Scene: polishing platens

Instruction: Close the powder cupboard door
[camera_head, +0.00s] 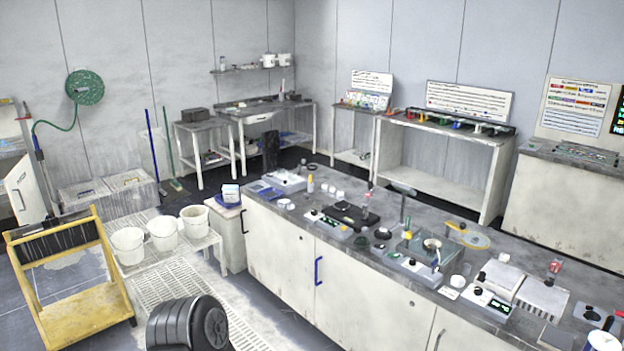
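No cupboard is clearly marked as the powder cupboard. The long bench has white cupboard doors below its top; one door (345,291) with a blue handle (318,271) looks flush with the front. A small white cabinet (232,238) with a dark handle stands at the bench's left end. At the left picture edge a white door panel (27,187) with a dark handle stands at an angle below a grey worktop; it looks open, but its cupboard is mostly cut off. Neither of my grippers is in view.
A yellow cart (84,319) stands at the lower left, in front of the angled panel. White buckets (163,233) stand on a low slatted rack. Instruments crowd the long bench top (395,196). Some bare floor (283,302) shows before the bench.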

